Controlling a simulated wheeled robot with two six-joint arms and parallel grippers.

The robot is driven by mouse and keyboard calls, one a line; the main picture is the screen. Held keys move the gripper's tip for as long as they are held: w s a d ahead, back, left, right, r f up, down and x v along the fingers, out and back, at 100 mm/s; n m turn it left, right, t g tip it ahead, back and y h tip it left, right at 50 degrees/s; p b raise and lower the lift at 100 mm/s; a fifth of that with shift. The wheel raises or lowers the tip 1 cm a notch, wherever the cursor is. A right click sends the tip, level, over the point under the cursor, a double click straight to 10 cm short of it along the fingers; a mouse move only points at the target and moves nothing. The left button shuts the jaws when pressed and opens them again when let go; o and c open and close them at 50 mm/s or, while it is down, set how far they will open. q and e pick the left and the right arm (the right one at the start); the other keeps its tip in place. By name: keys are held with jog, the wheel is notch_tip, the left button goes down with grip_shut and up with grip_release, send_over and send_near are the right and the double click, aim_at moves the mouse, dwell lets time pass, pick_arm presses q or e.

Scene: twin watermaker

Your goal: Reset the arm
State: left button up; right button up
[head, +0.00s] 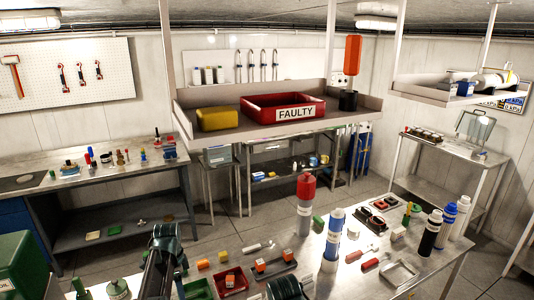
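A dark arm part of mine rises at the lower left of the head view, with a rounded joint at its top. Another dark, rounded part of mine shows at the bottom edge, right of it. No gripper fingers can be made out on either, so I see nothing held. The front workbench (335,282) lies around and beyond these parts.
The bench holds a red-topped bottle (305,203), blue-and-white cylinders (331,240), a red bin (231,281), a black bottle (431,233) and a metal tray (400,273). A hanging shelf (350,117) carries a red FAULTY bin (283,107) and a yellow bin (218,119).

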pick_arm(q)
jog(key=s+d+f+n+b, duration=0.4)
jog(key=s+d+f+b, duration=0.1)
jog(key=s+d, duration=0.4)
jog(key=s+d+f+n+y+b, duration=0.1)
jog(key=s+d+f+n+b, duration=0.3)
jog(key=s+d, duration=0.5)
jog(key=d+f+b, duration=0.1)
jog(key=d, duration=0.3)
jog(key=shift+f, duration=0.3)
